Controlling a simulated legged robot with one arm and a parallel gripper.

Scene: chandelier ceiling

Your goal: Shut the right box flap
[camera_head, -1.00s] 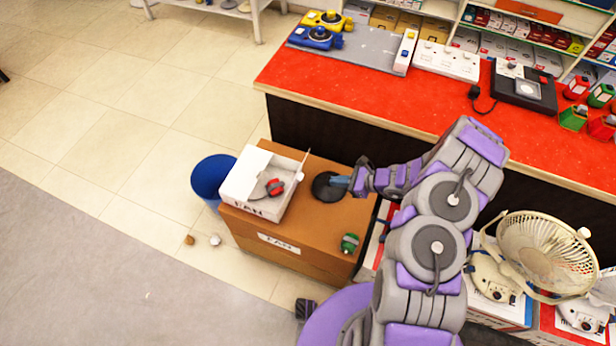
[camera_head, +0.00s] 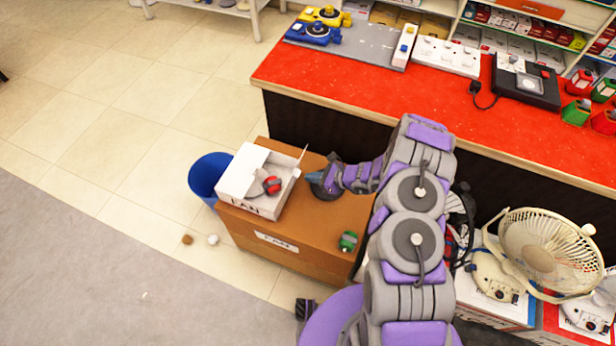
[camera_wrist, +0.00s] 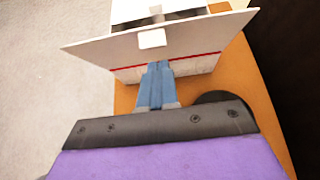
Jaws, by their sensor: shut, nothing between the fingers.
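The open white box (camera_head: 237,178) sits on a large brown carton, with a red and dark item (camera_head: 271,185) inside. Its right flap (camera_head: 299,161) stands up and open along the right side. In the wrist view the flap (camera_wrist: 100,48) is a wide white panel with a small tab, spread across the picture above the box's side wall, which has a red line. My gripper (camera_head: 313,177) is shut and empty, just right of the flap. In the wrist view its blue fingertips (camera_wrist: 158,66) point at the side wall below the flap; I cannot tell whether they touch.
The red counter (camera_head: 400,110) runs behind. A cream fan (camera_head: 540,250) stands at right.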

